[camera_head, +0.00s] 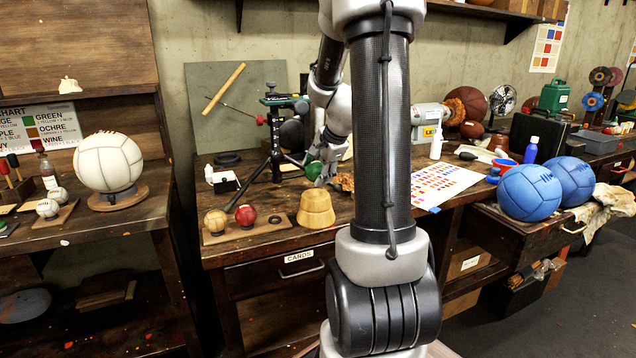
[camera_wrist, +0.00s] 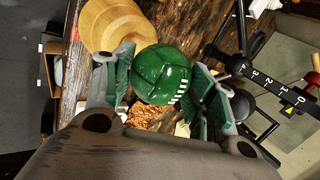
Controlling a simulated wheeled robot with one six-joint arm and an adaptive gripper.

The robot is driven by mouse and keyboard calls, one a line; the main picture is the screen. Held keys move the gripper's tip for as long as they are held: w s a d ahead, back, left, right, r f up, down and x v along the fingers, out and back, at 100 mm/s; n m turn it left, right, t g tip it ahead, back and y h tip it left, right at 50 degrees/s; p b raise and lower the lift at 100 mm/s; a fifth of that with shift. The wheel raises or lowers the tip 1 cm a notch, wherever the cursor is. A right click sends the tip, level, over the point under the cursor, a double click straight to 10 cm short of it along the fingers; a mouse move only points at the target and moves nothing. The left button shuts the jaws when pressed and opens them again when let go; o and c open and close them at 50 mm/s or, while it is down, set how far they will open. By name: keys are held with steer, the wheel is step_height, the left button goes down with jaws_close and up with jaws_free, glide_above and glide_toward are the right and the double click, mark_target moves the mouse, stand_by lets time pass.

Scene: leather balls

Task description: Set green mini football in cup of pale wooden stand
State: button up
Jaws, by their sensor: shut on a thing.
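The green mini football (camera_head: 314,170) is behind the pale wooden stand in the head view. My gripper (camera_head: 322,176) is shut on it, partly hidden by my arm. In the wrist view the green ball (camera_wrist: 160,72) sits between the two green-padded fingers of my gripper (camera_wrist: 164,78). The pale wooden stand (camera_head: 316,209) stands upright near the bench's front edge, with nothing on it. I cannot tell how high the ball is above the bench.
A board holds a tan ball (camera_head: 215,221) and a red ball (camera_head: 246,215) left of the stand. A black tripod (camera_head: 272,150) stands close left of my gripper. Brown scraps (camera_wrist: 152,116) lie below the ball. A colour chart (camera_head: 436,184) lies to the right.

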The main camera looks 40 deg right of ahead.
steer(key=shift+f, duration=2.05)
steer(key=o, duration=1.1)
steer(key=shift+f, duration=0.1)
steer(key=shift+c, duration=0.2)
steer(key=d+v, duration=0.1)
steer(key=v, duration=1)
steer(key=s+a+r+n+g, duration=0.1)
steer(key=s+a+r+n, duration=0.1)
steer(key=s+a+n, duration=0.7)
steer(key=s+a+r+n+g, duration=0.1)
steer(key=s+a+n, duration=0.8)
steer(key=a+n, duration=0.1)
steer(key=shift+s+a+r+y, duration=0.25)
steer(key=shift+s+r+y, duration=0.05)
steer(key=shift+s+r, duration=0.1)
steer(key=shift+w, duration=0.1)
